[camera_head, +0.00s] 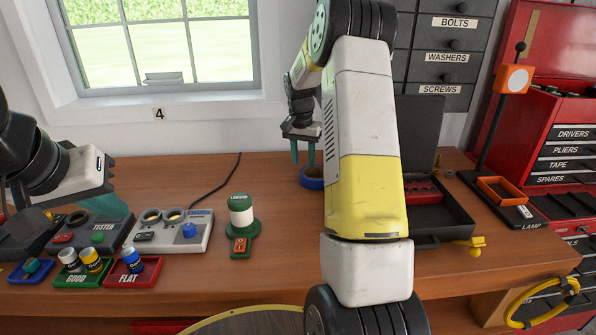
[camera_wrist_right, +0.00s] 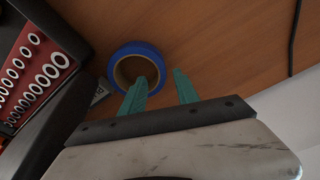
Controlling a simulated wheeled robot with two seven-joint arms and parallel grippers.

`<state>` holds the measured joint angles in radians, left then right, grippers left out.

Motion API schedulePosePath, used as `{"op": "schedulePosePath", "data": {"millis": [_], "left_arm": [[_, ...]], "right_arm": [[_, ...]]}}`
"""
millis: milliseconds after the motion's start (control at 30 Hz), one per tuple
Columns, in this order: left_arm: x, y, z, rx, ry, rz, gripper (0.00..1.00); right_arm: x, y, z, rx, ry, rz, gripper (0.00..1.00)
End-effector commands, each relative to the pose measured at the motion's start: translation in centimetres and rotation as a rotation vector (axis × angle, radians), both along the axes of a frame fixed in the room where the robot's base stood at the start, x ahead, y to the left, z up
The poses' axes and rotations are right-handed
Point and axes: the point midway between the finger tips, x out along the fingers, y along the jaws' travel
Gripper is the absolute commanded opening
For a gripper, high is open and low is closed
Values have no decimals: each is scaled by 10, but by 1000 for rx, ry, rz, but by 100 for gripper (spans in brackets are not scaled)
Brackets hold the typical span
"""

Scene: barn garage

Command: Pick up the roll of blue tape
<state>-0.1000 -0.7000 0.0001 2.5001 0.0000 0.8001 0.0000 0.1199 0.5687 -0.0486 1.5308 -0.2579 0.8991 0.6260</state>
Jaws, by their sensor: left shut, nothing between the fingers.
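The roll of blue tape (camera_head: 312,182) lies flat on the wooden workbench near the wall, partly hidden by my right arm in the head view. The right wrist view shows it as a blue ring (camera_wrist_right: 146,48) with an open centre. My right gripper (camera_head: 303,158) is open and points down just above the tape. In the right wrist view (camera_wrist_right: 160,75), one teal finger overlaps the roll's hole and the other is outside its right side. I cannot tell the height gap. My left gripper (camera_head: 118,212) is shut and empty over the left bench, beside the tester.
An open black case (camera_head: 440,218) stands right of the tape. A lamp (camera_head: 490,150) stands at right. Bare wood lies left of the tape.

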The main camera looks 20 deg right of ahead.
Motion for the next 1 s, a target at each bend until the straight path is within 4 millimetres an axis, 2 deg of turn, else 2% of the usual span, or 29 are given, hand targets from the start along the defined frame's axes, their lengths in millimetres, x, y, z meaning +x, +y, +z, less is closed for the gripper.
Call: {"op": "schedulePosePath", "data": {"millis": [167, 400, 633, 800, 833, 1000], "left_arm": [[0, 0, 0, 0, 0, 0, 0], [0, 0, 0, 0, 0, 0, 0], [0, 0, 0, 0, 0, 0, 0], [0, 0, 0, 0, 0, 0, 0], [0, 0, 0, 0, 0, 0, 0], [0, 0, 0, 0, 0, 0, 0]], "right_arm": [[1, 0, -17, 1, 2, 0, 37], [4, -2, -50, 0, 1, 1, 37], [5, -2, -52, 0, -1, 1, 37], [5, -2, -52, 0, -1, 1, 4], [5, -2, -52, 0, -1, 1, 0], [5, -2, -52, 0, -1, 1, 0]]}}
